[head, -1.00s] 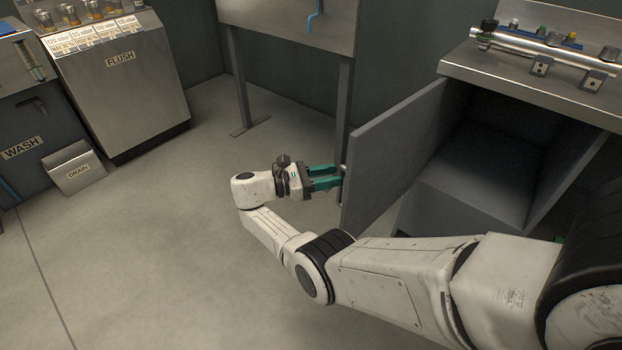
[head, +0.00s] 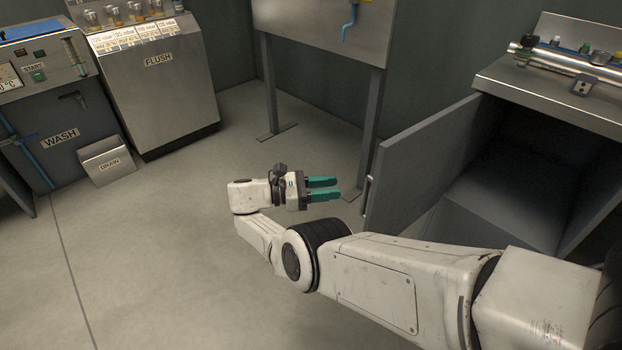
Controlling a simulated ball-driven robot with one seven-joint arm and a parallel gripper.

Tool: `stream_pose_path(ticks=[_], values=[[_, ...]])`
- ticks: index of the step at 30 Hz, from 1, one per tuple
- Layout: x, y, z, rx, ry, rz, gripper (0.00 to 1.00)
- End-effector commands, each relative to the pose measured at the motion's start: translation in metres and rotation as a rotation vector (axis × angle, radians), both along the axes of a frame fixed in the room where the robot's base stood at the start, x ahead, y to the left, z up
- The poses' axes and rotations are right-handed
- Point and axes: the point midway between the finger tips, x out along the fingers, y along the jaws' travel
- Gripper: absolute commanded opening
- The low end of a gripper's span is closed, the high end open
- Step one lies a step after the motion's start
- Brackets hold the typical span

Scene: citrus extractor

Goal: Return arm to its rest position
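My gripper (head: 335,189), with two green fingers, is open and empty over the floor near the middle of the head view. The fingers point right and stand apart with a clear gap. The grey cabinet door (head: 425,170) stands open to the right of the fingertips. Its handle (head: 367,194) is a short way beyond them, apart from the gripper. My white arm runs from the lower right, bends at a black joint, and reaches to the gripper.
The open cabinet (head: 510,200) looks empty in its visible part. A metal stand (head: 322,30) with legs is behind the gripper. The FLUSH unit (head: 160,90), WASH unit (head: 60,135) and DRAIN box (head: 108,162) stand at left. The floor (head: 150,270) at left is clear.

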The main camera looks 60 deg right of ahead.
Motion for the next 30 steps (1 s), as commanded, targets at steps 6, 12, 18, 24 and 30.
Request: stream_pose_path(ticks=[6, 12, 18, 24, 30], values=[[0.0, 0.0, 0.0, 0.0, 0.0, 0.0, 0.38], [-0.006, 0.0, -0.008, -0.006, -0.036, -0.007, 0.38], [-0.035, 0.004, -0.046, -0.041, -0.279, -0.043, 0.38], [-0.06, 0.016, -0.088, -0.059, -0.611, -0.068, 0.38], [-0.072, 0.041, -0.118, -0.028, -0.95, -0.084, 0.38]])
